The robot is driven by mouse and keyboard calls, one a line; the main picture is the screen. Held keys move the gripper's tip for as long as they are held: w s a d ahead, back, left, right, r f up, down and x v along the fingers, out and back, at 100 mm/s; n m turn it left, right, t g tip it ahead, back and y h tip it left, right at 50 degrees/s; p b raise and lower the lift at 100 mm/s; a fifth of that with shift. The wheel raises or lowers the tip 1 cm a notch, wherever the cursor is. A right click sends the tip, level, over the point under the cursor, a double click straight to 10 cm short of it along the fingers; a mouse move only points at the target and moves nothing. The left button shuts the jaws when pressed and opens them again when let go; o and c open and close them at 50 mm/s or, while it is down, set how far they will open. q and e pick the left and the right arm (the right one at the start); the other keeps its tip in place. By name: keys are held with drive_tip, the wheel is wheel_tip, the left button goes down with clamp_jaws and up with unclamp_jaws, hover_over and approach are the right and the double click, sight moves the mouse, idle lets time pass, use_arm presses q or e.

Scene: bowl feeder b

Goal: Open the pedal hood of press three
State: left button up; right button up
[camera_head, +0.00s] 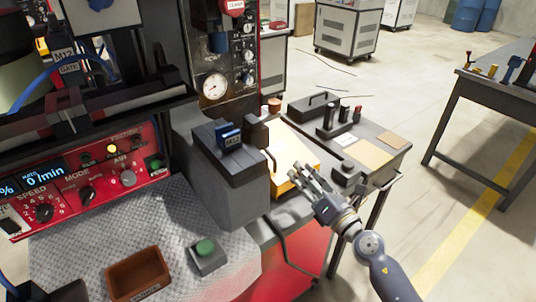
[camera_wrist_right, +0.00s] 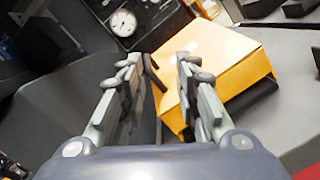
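A yellow box-shaped cover (camera_head: 291,152), which looks like the pedal hood, sits beside a grey machine block at the near end of the side table. It also shows in the right wrist view (camera_wrist_right: 232,68). A thin dark handle (camera_wrist_right: 154,74) stands at its left side there, seen between my fingers. My right gripper (camera_head: 298,178) is open at the front of the yellow cover, with its fingers pointing at it. In the right wrist view the fingers (camera_wrist_right: 160,62) are spread around the line of the handle; I cannot tell whether they touch it. My left gripper is not in view.
A grey block with a blue part (camera_head: 229,136) stands just left of the cover. The side table (camera_head: 385,165) holds a dark case, upright tools and cards. A red control panel (camera_head: 90,180), a brown bin (camera_head: 137,273) and a green button box (camera_head: 207,256) are left.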

sight(274, 157)
drive_tip(key=w+a+n+g, duration=0.1)
drive_tip(key=w+a+n, duration=0.2)
drive_tip(key=w+a, duration=0.1)
drive_tip(key=w+a+n+g+y+b, duration=0.1)
drive_tip(key=w+a+n, duration=0.2)
drive_tip(key=w+a, duration=0.1)
drive_tip(key=shift+a+r+y, duration=0.2)
drive_tip(key=shift+y, duration=0.1)
drive_tip(key=shift+w+a, duration=0.4)
drive_tip(key=shift+w, duration=0.05)
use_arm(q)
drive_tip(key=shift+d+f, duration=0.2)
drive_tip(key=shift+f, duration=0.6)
use_arm(e)
drive_tip(key=shift+c, duration=0.4)
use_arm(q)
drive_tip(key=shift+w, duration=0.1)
use_arm(e)
clamp_jaws()
